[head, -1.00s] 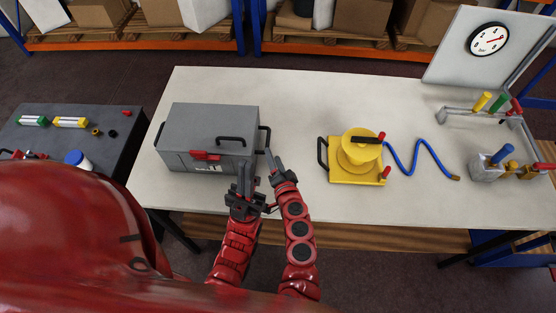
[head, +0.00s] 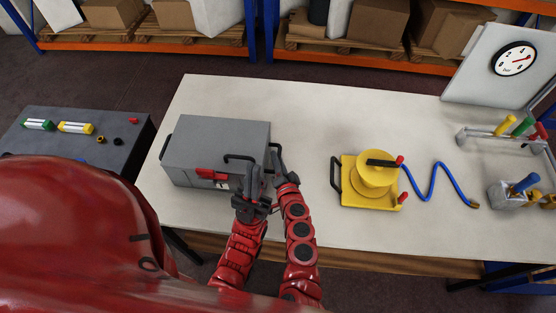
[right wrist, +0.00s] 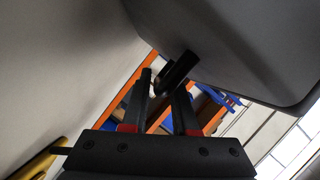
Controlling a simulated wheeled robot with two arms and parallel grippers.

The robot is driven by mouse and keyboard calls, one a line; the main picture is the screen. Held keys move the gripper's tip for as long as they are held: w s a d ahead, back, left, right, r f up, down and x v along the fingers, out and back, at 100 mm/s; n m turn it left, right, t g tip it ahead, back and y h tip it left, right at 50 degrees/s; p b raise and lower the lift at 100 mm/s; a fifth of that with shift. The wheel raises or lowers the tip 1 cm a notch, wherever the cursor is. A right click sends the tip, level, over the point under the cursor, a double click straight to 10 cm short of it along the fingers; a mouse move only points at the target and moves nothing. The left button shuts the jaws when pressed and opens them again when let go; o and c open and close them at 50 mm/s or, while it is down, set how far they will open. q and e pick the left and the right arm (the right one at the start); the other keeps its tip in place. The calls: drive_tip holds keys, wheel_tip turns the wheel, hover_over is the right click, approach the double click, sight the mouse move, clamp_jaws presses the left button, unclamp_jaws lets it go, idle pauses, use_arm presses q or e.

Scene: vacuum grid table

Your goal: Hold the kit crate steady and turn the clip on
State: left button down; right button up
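The kit crate (head: 215,139) is a grey lidded box at the left of the pale table. It has a red clip (head: 212,174) on its front and black handles on its sides and lid. My left gripper (head: 251,179) points at the right part of the crate's front, to the right of the clip; whether its fingers are parted is unclear. My right gripper (head: 278,162) is at the crate's right side handle. In the right wrist view, my right gripper (right wrist: 163,82) appears open, with the black handle (right wrist: 178,70) between its fingertips, beside the crate wall (right wrist: 240,45).
A yellow reel (head: 376,172) with a blue hose (head: 434,185) stands right of the crate. A gauge panel (head: 515,58) and a rack of coloured handles (head: 505,135) are at the far right. A dark side table (head: 75,150) holds small parts. The table between crate and reel is clear.

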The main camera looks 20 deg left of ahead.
clamp_jaws()
idle(1.0)
